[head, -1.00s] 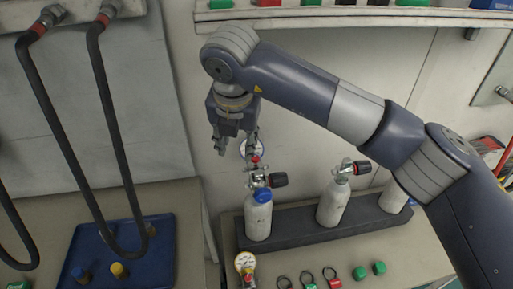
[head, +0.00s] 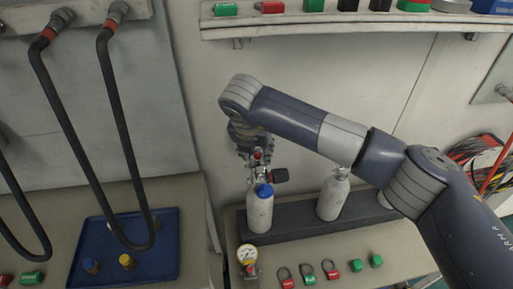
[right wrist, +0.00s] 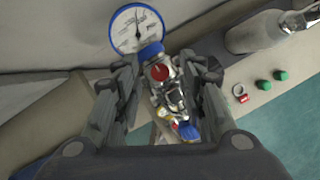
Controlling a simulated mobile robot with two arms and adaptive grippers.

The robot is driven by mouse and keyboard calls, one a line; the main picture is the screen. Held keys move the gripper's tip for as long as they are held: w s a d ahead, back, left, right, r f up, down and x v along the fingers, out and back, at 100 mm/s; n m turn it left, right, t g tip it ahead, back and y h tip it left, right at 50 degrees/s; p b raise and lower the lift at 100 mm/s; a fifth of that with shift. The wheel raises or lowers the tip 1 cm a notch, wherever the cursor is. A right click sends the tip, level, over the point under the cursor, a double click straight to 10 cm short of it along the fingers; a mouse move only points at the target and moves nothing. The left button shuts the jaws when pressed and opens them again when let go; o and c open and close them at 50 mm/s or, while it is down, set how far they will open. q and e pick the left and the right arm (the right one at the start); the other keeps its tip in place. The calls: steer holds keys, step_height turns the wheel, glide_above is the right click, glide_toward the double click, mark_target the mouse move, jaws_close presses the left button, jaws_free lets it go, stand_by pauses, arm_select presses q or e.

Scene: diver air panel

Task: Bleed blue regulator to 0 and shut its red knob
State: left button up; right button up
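A blue part (right wrist: 152,51) sits beside that knob. A white round gauge (right wrist: 137,28) is just beyond; I cannot read its value. I cannot tell whether a finger touches the regulator. My left gripper is out of view.
Another cylinder (head: 332,197) stands in the black rack (head: 300,220) to the right. A small gauge (head: 247,255) and several tags and green pieces lie on the bench in front. A blue tray (head: 165,262) is at left, under hanging black hoses (head: 72,125).

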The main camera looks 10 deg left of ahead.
jaws_close()
